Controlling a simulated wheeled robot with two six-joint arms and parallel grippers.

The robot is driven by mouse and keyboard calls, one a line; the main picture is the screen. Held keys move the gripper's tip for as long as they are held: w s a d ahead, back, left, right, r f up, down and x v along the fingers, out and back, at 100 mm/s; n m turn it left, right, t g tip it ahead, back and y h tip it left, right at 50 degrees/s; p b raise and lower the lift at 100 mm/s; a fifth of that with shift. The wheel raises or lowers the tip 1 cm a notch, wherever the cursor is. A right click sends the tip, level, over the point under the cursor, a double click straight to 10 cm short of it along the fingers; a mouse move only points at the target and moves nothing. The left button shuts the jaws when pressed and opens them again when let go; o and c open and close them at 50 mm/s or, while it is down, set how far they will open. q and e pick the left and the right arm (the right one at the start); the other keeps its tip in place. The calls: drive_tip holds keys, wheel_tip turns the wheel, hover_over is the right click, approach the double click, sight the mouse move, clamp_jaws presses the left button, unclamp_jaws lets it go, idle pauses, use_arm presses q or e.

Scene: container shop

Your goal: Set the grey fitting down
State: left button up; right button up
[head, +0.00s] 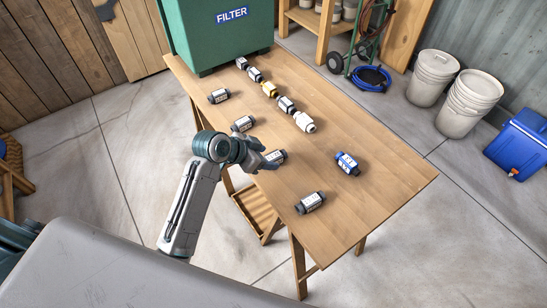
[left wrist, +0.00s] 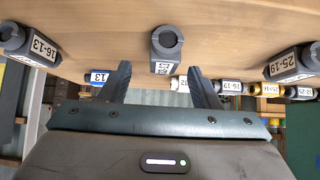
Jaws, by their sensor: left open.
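Several grey fittings with white labels lie on the wooden table (head: 385,190). One grey fitting (head: 277,156) lies right at my left gripper (head: 264,160), which partly hides it in the head view. In the left wrist view a grey fitting (left wrist: 165,48) stands centred beyond the gap between the two spread fingers of my left gripper (left wrist: 160,75). The gripper is open, and neither finger visibly touches that fitting. Other grey fittings flank it there, labelled 16-13 (left wrist: 28,45) and 25-19 (left wrist: 290,65). My right gripper is out of view.
A blue fitting (head: 348,163) lies to the right. A row with a yellow fitting (head: 269,89) and a white fitting (head: 304,122) runs toward the green FILTER box (head: 225,40). Grey fittings also lie at the near edge (head: 311,203) and left edge (head: 219,96). The table's right part is bare.

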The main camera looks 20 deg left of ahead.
sight(273, 156)
use_arm(q)
drive_tip(key=x, duration=0.2)
drive_tip(key=p+x, duration=0.1)
drive_tip(key=x, duration=0.1)
drive_tip(key=shift+w+f, duration=0.1)
drive_tip(key=shift+w, duration=0.3)
drive_tip(key=c, duration=1.2)
drive_tip(key=shift+o, duration=0.2)
